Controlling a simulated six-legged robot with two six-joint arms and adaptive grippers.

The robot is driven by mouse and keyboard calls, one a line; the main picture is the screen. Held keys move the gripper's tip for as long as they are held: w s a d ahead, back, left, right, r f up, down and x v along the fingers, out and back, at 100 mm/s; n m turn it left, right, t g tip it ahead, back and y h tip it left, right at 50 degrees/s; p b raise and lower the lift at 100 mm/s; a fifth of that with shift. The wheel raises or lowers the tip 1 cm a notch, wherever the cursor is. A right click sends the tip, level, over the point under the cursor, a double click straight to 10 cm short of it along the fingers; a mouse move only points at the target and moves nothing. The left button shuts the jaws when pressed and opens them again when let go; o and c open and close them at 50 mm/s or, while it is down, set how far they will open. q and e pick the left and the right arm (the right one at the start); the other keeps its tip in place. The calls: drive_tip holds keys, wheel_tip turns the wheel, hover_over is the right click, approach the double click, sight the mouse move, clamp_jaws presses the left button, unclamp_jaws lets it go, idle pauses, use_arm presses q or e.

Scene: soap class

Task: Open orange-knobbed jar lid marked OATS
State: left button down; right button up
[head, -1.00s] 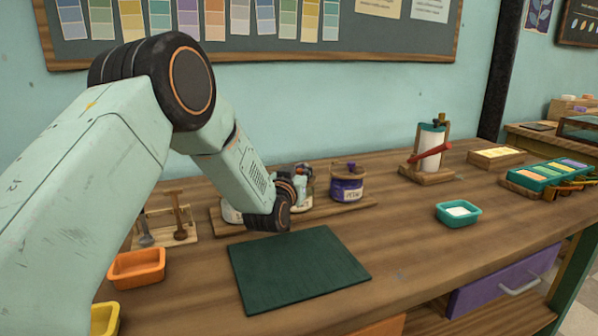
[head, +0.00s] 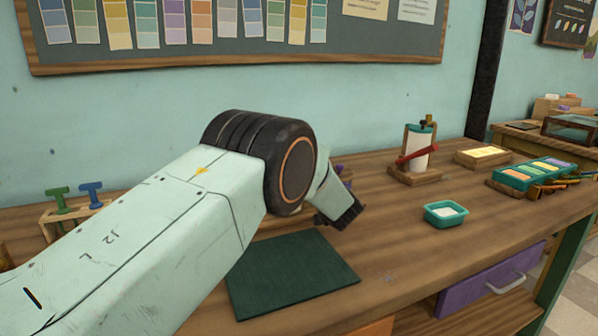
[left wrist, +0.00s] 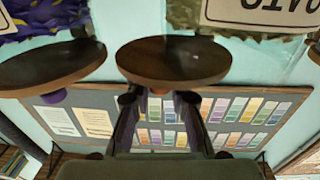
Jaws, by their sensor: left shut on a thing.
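The left wrist view is upside down. In it my left gripper (left wrist: 160,101) is shut on the orange knob (left wrist: 155,92), which shows only as a sliver between the fingers. The knob's round dark wooden lid (left wrist: 172,60) is held clear of the jar marked OATS (left wrist: 200,22) and shifted left of it in the picture. The jar's label (left wrist: 262,12) reads upside down and is cut by the frame edge. My right gripper is in no view.
A jar with purple contents (left wrist: 40,22) and its wooden lid (left wrist: 50,70) stands beside the OATS jar. A dark green mat (head: 288,275) lies bare at the front of the bench. A teal dish (head: 445,213) and a roll stand (head: 415,155) are to the right.

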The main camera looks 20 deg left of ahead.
use_arm(q)
drive_tip(key=shift+w+d+f+n+g+y+b, duration=0.15)
drive_tip(key=shift+w+n+g+y+b, duration=0.2)
drive_tip(key=shift+g+b, duration=0.1)
drive_tip(key=shift+w+d+f+n+g+y+b, duration=0.1)
drive_tip(key=shift+w+d+n+g+y+b, duration=0.05)
drive_tip(key=shift+w+n+g+y+b, duration=0.5)
drive_tip(key=shift+n+g+y+b, duration=0.15)
drive_tip(key=shift+g+b, duration=0.25)
drive_tip(key=shift+a+r, duration=0.1)
drive_tip(key=shift+r, duration=0.05)
drive_tip(key=shift+w, duration=0.1)
drive_tip(key=c, duration=1.3)
unclamp_jaws()
drive_tip(key=shift+r, duration=0.1)
drive_tip(key=shift+a, duration=0.15)
drive_tip(key=shift+n, duration=0.25)
